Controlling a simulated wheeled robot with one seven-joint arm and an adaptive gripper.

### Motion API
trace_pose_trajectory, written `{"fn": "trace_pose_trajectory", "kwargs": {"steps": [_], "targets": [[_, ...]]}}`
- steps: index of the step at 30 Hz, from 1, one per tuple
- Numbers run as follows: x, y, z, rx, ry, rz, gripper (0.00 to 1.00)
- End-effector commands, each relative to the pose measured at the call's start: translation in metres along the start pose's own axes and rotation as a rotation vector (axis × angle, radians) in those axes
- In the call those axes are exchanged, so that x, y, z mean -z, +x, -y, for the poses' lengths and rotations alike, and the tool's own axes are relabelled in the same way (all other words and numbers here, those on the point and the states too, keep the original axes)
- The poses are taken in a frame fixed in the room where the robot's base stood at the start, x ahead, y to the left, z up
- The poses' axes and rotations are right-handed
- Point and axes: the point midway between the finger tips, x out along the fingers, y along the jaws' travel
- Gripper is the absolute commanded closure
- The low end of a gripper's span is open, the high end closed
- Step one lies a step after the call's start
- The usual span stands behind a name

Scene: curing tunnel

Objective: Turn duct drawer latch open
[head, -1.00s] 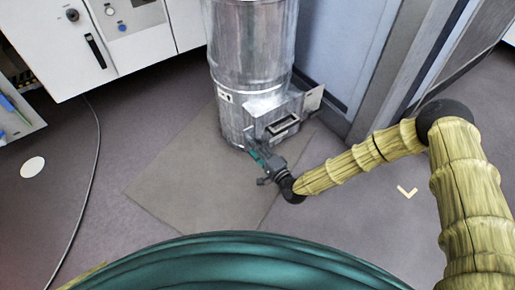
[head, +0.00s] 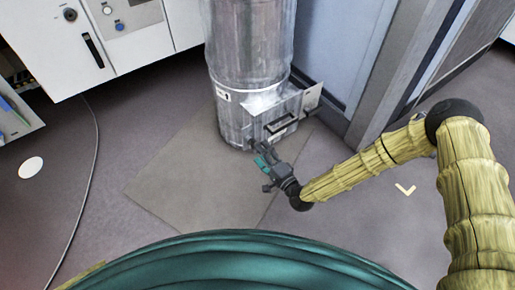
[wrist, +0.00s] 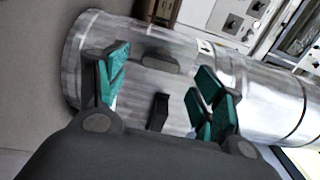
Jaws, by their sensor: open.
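The shiny metal duct (head: 240,75) stands upright on the floor in the head view. A box-like drawer front (head: 262,128) with a dark handle (head: 282,126) juts from its lower side. My gripper (head: 260,153) is open, just in front of the lower left part of this drawer. In the wrist view my gripper (wrist: 160,92) has its teal-padded fingers apart, with the duct (wrist: 265,95) behind them. A short dark bar (wrist: 158,112) shows between the fingers, apart from both pads; it may be the latch. A grey raised piece (wrist: 155,62) lies beyond it.
A white cabinet (head: 140,38) with knobs stands at the back left. A blue-grey wall panel (head: 335,45) rises right of the duct. A thin cable (head: 92,190) lies on the left floor. The grey mat (head: 190,180) before the duct is clear.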

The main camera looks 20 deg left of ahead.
Motion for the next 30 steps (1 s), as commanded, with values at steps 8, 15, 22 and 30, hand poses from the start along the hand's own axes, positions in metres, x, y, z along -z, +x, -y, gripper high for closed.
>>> {"fn": "trace_pose_trajectory", "kwargs": {"steps": [8,15,22,30], "targets": [[0.001,-0.051,0.0,-0.001,0.002,-0.001,0.32],[0.0,-0.075,0.0,-0.001,0.002,-0.001,0.32],[0.0,-0.08,0.0,0.001,0.001,0.0,0.32],[0.0,-0.079,0.0,0.0,0.001,0.0,0.32]]}}
